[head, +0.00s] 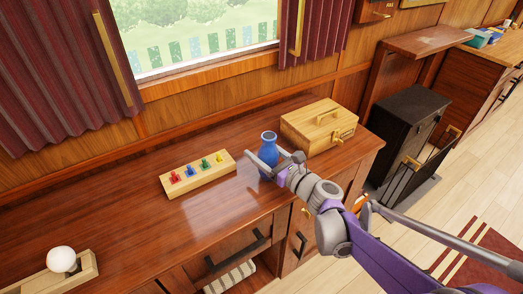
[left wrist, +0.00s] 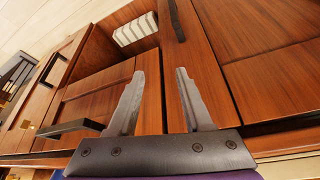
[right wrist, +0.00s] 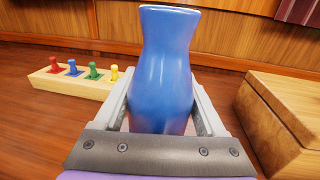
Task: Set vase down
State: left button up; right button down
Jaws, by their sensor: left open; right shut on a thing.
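A glossy blue vase (head: 268,146) stands upright at the sideboard top (head: 130,215), between a peg board and a wooden box. My right gripper (head: 270,162) is shut on the vase, with one finger on each side of its body. The vase fills the middle of the right wrist view (right wrist: 166,65), and its base is hidden by the gripper. I cannot tell whether the base touches the wood. My left gripper (left wrist: 160,95) is open and empty, in front of the cabinet doors and drawers in the left wrist view.
The peg board (head: 198,175) with several coloured pegs lies left of the vase. The wooden box (head: 319,126) is close on its right. A white ball on a wooden base (head: 62,260) is at front left. Bare wood lies between it and the peg board. A black cabinet (head: 407,130) stands right.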

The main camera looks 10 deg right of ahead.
jog(key=shift+f, duration=0.1)
grip_release()
jog(key=v, duration=1)
jog(key=shift+s+d+p, duration=0.15)
jog(key=shift+s+p, duration=0.15)
jog(key=shift+s, duration=0.1)
jog(key=shift+c, duration=0.3)
grip_shut()
dwell(0.9)
